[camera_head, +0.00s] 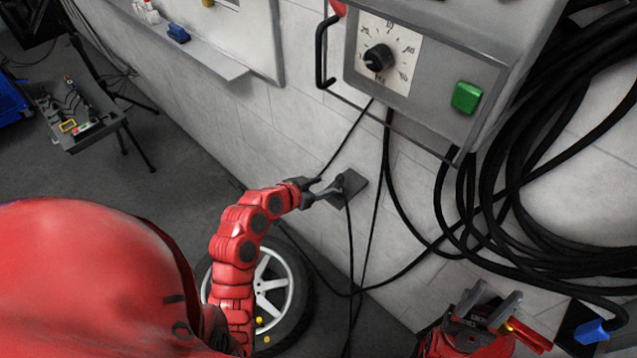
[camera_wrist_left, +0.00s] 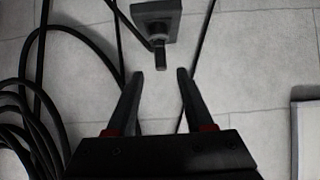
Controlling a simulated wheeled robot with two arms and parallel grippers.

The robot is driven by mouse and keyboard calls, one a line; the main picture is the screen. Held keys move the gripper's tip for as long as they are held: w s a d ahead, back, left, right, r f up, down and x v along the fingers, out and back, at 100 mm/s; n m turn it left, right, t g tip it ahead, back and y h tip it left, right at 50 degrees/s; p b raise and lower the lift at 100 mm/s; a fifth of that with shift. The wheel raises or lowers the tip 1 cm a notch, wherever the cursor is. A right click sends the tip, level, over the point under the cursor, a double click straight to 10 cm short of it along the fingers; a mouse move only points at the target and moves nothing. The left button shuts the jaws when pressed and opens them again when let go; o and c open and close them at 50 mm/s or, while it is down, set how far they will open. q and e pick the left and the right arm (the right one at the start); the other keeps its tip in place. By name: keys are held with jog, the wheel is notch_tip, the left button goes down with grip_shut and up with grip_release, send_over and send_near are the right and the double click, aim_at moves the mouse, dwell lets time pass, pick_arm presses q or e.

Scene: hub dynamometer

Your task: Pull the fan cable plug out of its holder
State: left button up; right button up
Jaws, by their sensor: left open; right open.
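The fan cable plug (camera_wrist_left: 160,56) is a small dark cylinder sticking out of its grey square holder (camera_wrist_left: 172,8) on the wall. In the head view the holder plate (camera_head: 357,200) is dark, and my left gripper partly hides the plug. My left gripper (camera_head: 327,187) is at the holder, open. In the left wrist view its two fingers (camera_wrist_left: 160,74) stand apart on either side of the line to the plug, with the plug's end just beyond the fingertips and nothing held. My right gripper (camera_head: 495,297) is open at the lower right, far from the holder.
A grey control box (camera_head: 432,105) with a dial and green button hangs above. Thick black cables (camera_head: 500,210) loop at the right, and thin cables run down past the holder. A wheel (camera_head: 270,290) stands below my left arm. A tool tray (camera_head: 85,125) is at the far left.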

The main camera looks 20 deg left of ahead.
aim_at(337, 179)
pick_arm(q)
jog(key=x, duration=0.3)
jog(key=shift+w+d+f, duration=0.15)
jog(key=shift+w, duration=0.05)
jog(key=b+x, duration=0.2)
jog(key=x, duration=0.1)
jog(key=shift+f, duration=0.25)
jog(key=shift+w+d+f+b, duration=0.15)
jog(key=shift+w+f+b, duration=0.05)
jog(key=shift+w+b, duration=0.4)
grip_shut()
jog(key=shift+r, duration=0.55)
jog(key=shift+r, duration=0.1)
